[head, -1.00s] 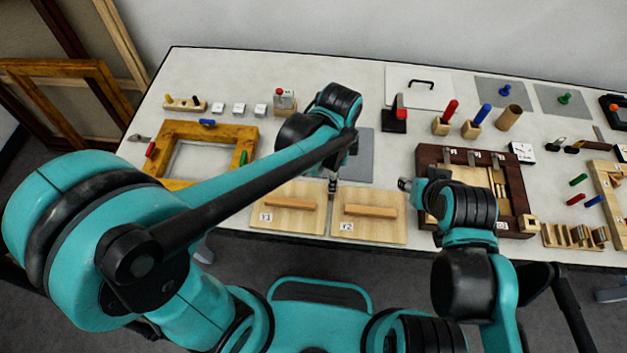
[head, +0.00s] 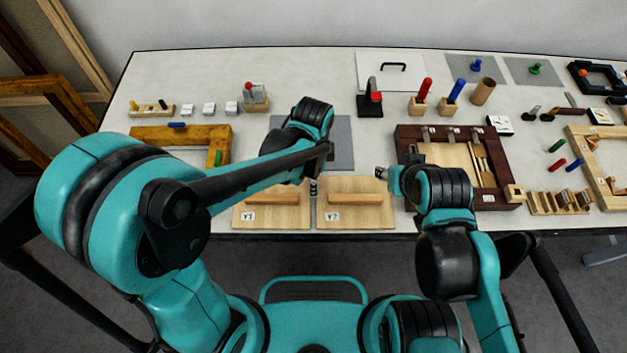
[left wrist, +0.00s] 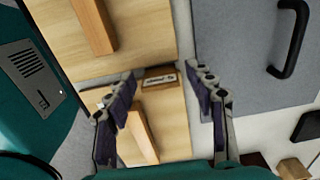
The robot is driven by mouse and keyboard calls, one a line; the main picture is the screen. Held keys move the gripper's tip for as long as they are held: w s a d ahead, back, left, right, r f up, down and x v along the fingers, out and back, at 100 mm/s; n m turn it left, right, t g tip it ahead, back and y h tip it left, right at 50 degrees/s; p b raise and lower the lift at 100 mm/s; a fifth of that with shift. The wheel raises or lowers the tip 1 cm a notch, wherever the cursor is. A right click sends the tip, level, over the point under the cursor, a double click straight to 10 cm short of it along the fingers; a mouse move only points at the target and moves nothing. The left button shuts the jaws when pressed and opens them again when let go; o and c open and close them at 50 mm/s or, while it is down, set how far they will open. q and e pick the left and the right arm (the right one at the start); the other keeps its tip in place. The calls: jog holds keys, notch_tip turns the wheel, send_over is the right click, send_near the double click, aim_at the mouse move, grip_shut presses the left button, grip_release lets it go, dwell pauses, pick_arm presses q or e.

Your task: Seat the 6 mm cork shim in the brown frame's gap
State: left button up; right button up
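The brown frame (head: 405,155) lies flat on the table, right of centre, with light wood and metal pieces inside it. Its gap and the 6 mm cork shim cannot be told apart at this size. A slotted wooden rack (head: 545,207) holding several small pieces stands right of the frame. My left gripper (head: 314,190) is over the seam between two light boards.
Boards Y1 (head: 250,217) and Y2 (head: 374,216) with wooden handles lie at the front edge. A grey mat (head: 343,140) lies behind them. A gilt frame (head: 150,137) is at left, partly hidden by my arm. Pegged blocks (head: 418,106) stand behind the brown frame.

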pick_arm(q)
jog(key=c, duration=0.5)
jog(key=shift+c, duration=0.3)
jog(key=shift+r, duration=0.1)
